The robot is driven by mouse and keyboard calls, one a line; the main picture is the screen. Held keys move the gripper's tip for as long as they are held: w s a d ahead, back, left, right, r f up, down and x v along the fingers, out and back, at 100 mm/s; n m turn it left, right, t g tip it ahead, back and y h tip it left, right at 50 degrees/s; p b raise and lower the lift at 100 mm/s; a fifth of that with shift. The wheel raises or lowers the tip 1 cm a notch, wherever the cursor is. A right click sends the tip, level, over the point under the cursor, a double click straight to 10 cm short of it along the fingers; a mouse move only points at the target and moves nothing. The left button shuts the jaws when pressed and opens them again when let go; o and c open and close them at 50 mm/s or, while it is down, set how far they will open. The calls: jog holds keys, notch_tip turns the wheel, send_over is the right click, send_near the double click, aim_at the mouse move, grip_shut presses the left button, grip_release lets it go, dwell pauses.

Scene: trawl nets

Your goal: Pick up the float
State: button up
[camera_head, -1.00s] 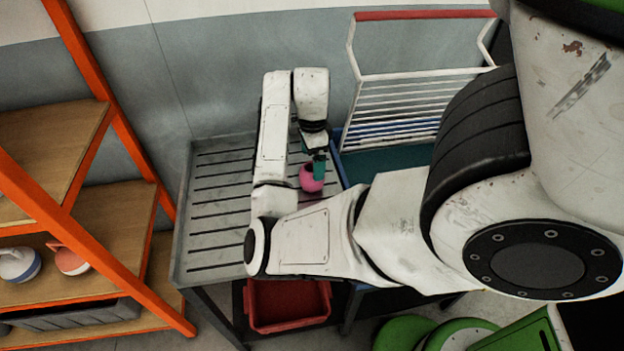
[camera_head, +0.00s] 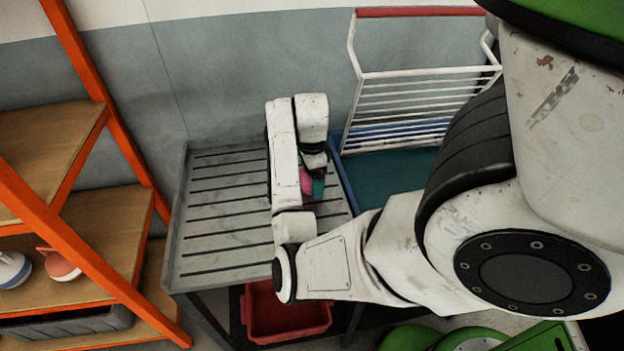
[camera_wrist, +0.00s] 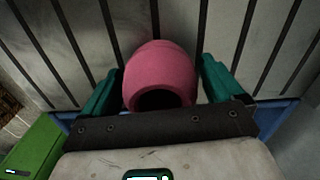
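A pink rounded float (camera_head: 306,182) is at the right side of the grey slatted table (camera_head: 215,225). In the head view my arm and gripper (camera_head: 317,172) cover part of it. In the wrist view the float (camera_wrist: 160,72) is in the middle, with a dark hollow facing the camera. My gripper (camera_wrist: 161,80) has its two teal fingers on either side of it. The fingers are spread, with a narrow gap visible on the right; on the left I cannot tell whether it touches.
A blue bin (camera_head: 385,175) with a white wire rack (camera_head: 410,100) stands right of the table. A red crate (camera_head: 280,315) is below. An orange-framed shelf (camera_head: 110,225) at left holds an orange-red float (camera_head: 62,266) and a white-blue one (camera_head: 12,268).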

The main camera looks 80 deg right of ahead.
jog(key=c, duration=0.9)
